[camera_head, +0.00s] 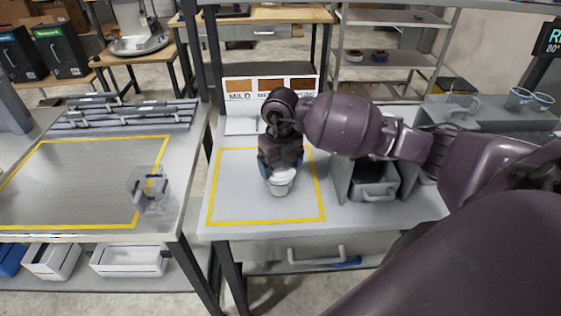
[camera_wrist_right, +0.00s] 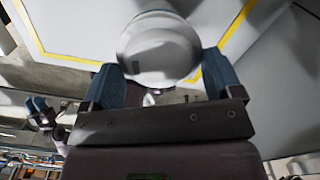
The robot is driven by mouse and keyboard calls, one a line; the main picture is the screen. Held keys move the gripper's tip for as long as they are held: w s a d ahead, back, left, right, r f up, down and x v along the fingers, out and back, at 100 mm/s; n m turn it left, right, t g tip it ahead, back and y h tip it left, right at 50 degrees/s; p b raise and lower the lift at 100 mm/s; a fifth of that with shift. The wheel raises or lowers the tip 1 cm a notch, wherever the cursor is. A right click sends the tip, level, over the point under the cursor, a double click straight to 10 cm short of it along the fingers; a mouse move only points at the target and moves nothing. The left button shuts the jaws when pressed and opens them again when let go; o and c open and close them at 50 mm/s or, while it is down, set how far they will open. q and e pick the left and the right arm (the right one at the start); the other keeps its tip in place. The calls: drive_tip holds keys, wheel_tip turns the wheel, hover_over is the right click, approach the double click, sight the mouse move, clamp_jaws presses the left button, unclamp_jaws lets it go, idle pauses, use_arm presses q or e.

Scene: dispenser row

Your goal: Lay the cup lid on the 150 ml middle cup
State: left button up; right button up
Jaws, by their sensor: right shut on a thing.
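In the head view, a pale cup (camera_head: 280,188) stands upright inside the yellow outline on the middle table. My right gripper (camera_head: 280,170) points down over it, its blue fingers at the cup's top. The white lid (camera_head: 284,175) shows at the cup's mouth. In the right wrist view, the round white lid (camera_wrist_right: 160,48) with a small dark slot lies between the blue fingertips (camera_wrist_right: 165,70), shut on it. Whether the lid rests on the rim or hovers just above it, I cannot tell. What seems to be my left gripper (camera_wrist_right: 42,112) shows small at the left there; its opening is unclear.
A sign board (camera_head: 270,90) stands behind the cup. A grey housing with a handled drawer (camera_head: 374,189) stands close right. A clear object (camera_head: 150,188) sits on the left table. The outlined area left of the cup is clear.

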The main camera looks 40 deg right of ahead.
drive_tip(key=shift+w+f, duration=0.1)
idle(0.8)
drive_tip(key=shift+f+b, duration=0.35)
drive_tip(key=shift+b, duration=0.05)
idle(0.4)
drive_tip(key=o, duration=0.6)
drive_tip(key=shift+o, duration=0.5)
drive_tip(key=shift+r, duration=0.15)
